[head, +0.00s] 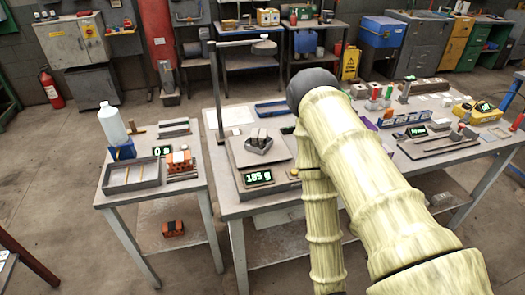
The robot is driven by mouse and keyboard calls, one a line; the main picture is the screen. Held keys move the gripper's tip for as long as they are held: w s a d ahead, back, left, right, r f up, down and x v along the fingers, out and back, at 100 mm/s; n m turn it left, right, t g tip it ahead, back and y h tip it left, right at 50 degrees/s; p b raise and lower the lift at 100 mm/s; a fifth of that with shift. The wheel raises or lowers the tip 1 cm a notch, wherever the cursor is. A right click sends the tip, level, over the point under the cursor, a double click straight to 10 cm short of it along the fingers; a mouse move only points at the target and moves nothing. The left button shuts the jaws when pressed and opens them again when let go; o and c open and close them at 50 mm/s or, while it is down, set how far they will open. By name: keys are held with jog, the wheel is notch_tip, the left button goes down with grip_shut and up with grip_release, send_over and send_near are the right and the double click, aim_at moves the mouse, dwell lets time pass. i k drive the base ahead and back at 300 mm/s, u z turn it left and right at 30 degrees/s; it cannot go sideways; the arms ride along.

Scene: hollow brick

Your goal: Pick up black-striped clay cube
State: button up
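I cannot single out the black-striped clay cube with certainty at this size. A small grey dish (257,149) on the scale's plate holds small grey-beige blocks (258,138) with a dark band between them. A hollow orange-red brick (180,163) on the left table has small pale and dark pieces on top. Another orange-red brick with a dark middle (173,228) lies on the left table's lower shelf. My pale, ringed arm crosses the right half of the view and hides part of the main table. My gripper is not in view.
The scale's display (258,177) reads about 189 g. A lamp-like post (216,90) rises behind the scale. A grey tray (134,188) and a clear bottle (112,125) stand on the left table. Blue racks (405,118) and several small items crowd the main table's right side.

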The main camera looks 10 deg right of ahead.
aim_at(258, 137)
jog(key=k, duration=1)
jog(key=u, duration=0.65)
jog(key=i, duration=0.6)
jog(key=u, duration=0.5)
jog(key=i, duration=0.65)
jog(key=z, duration=0.7)
jog(key=i, duration=0.5)
jog(key=z, duration=0.55)
